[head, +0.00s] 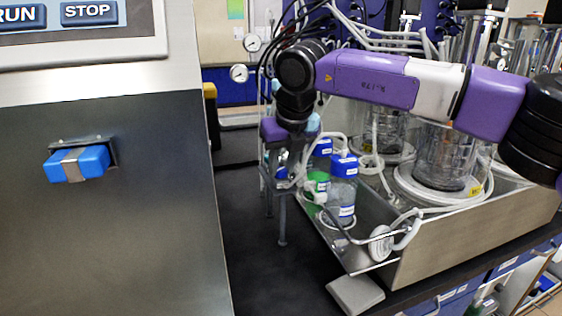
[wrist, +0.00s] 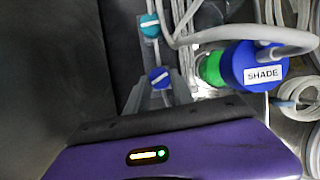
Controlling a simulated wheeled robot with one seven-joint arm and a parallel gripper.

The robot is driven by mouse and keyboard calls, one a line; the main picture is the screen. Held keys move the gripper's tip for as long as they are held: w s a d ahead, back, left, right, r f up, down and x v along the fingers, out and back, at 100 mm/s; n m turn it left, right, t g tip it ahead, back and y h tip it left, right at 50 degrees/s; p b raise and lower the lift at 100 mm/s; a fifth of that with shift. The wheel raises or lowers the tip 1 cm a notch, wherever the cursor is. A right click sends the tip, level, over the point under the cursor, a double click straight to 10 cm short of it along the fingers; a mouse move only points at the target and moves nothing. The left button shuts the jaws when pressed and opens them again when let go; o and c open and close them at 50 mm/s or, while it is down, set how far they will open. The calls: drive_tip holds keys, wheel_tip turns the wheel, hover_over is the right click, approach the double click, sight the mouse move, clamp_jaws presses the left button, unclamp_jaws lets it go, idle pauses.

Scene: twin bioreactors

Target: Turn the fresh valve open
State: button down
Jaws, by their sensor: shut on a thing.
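Two small valves on a tube line show in the wrist view: a teal one with a white stripe (wrist: 150,25) and, nearer me, a blue one with a white stripe (wrist: 160,77). I can read no label that says which is the fresh valve. My gripper (wrist: 160,90) is shut on the blue valve's handle, which sits between its grey fingers; the purple gripper body hides the lower part. In the head view my gripper (head: 286,170) points down beside the bottles, and the valve there is largely hidden.
A blue-capped bottle marked SHADE (wrist: 262,66) stands close right of my gripper. Loose tubing hangs around. A grey cabinet (head: 110,230) fills the left.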

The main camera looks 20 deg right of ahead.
drive_tip(key=n+y+p, duration=0.1)
drive_tip(key=n, duration=0.1)
drive_tip(key=n+p, duration=0.2)
drive_tip(key=n+y+p, duration=0.1)
drive_tip(key=n+p, duration=0.1)
drive_tip(key=shift+w+d+r+g+y, duration=0.15)
drive_tip(key=shift+d+r+g+y, duration=0.15)
drive_tip(key=n+g+p, duration=0.1)
drive_tip(key=n+p, duration=0.2)
drive_tip(key=shift+w+d+n+y, duration=0.1)
drive_tip(key=shift+w+n+y, duration=0.05)
drive_tip(key=shift+n+y, duration=0.25)
drive_tip(key=shift+w+f+n+g+y+p, duration=0.15)
drive_tip(key=shift+n+g+p, duration=0.1)
drive_tip(key=shift+n+p, duration=0.45)
drive_tip(key=shift+s+f+n+g+y+p, duration=0.15)
drive_tip(key=shift+n+g+p, duration=0.1)
drive_tip(key=shift+n+p, duration=0.4)
drive_tip(key=shift+w+n, duration=0.1)
drive_tip(key=shift+n, duration=0.15)
drive_tip(key=c, duration=1.1)
unclamp_jaws()
drive_tip(key=shift+d, duration=0.1)
drive_tip(key=b+v, duration=0.1)
drive_tip(key=v, duration=0.7)
